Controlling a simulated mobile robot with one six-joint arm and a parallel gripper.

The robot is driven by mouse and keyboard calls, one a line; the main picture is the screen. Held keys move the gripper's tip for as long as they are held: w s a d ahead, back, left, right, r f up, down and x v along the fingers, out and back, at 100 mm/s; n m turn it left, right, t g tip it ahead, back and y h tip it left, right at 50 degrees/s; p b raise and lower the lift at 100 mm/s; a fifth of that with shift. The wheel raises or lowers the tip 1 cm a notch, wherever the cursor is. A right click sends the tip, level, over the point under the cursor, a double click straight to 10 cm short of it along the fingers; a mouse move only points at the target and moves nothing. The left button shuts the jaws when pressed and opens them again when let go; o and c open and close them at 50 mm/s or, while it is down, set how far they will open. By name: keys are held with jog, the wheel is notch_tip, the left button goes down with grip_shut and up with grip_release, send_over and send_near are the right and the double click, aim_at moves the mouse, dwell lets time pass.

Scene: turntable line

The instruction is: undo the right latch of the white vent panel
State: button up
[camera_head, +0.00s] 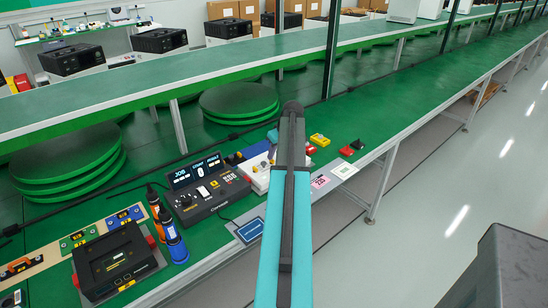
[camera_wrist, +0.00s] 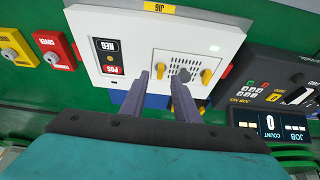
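The white vent panel (camera_wrist: 180,55), with rows of small holes, is on a white box in the wrist view. That view is upside down relative to the head view. Two yellow latches flank the panel: one (camera_wrist: 160,70) at picture left, which is the panel's right side seen upright, and one (camera_wrist: 206,76) at picture right. My gripper (camera_wrist: 159,76) is open, its fingertips apart on either side of the picture-left latch. I cannot tell whether they touch it.
A black counter console (camera_head: 205,187) stands beside the box. Red (camera_wrist: 57,48) and yellow (camera_wrist: 16,47) blocks lie on the box's other side. Bottles (camera_head: 172,235) and a black device (camera_head: 115,260) stand further left on the green bench. The aisle at right is clear.

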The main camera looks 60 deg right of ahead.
jog(key=b+v, duration=0.1)
jog(key=v, duration=0.9)
jog(key=shift+r+b, duration=0.2)
jog(key=shift+b, duration=0.1)
dwell(0.4)
